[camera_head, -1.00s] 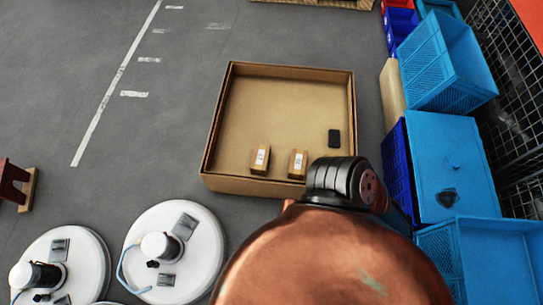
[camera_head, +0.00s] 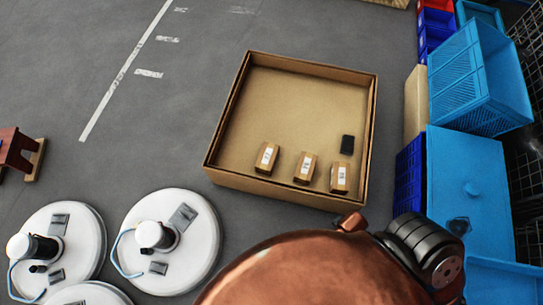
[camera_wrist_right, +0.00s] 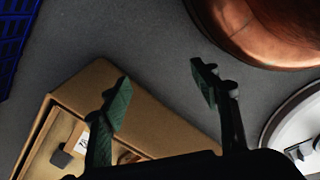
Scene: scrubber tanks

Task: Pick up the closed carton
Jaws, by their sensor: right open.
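Three small brown cartons with white labels stand in a row inside a large open cardboard box (camera_head: 228,178), near its front wall: a left carton (camera_head: 267,158), a middle carton (camera_head: 305,168) and a right carton (camera_head: 340,178). All three look closed at this size. My right gripper (camera_wrist_right: 160,78) is open and empty in the right wrist view, its fingers wide apart above the box's edge (camera_wrist_right: 165,125) and the floor. Its left finger partly covers the box's inside, where a white label (camera_wrist_right: 82,138) shows. My grippers do not show in the head view.
A black object (camera_head: 347,145) lies in the box behind the right carton. Blue crates (camera_head: 468,185) line the right side. White round units (camera_head: 185,215) stand at lower left. A copper-coloured rounded surface hides the near foreground.

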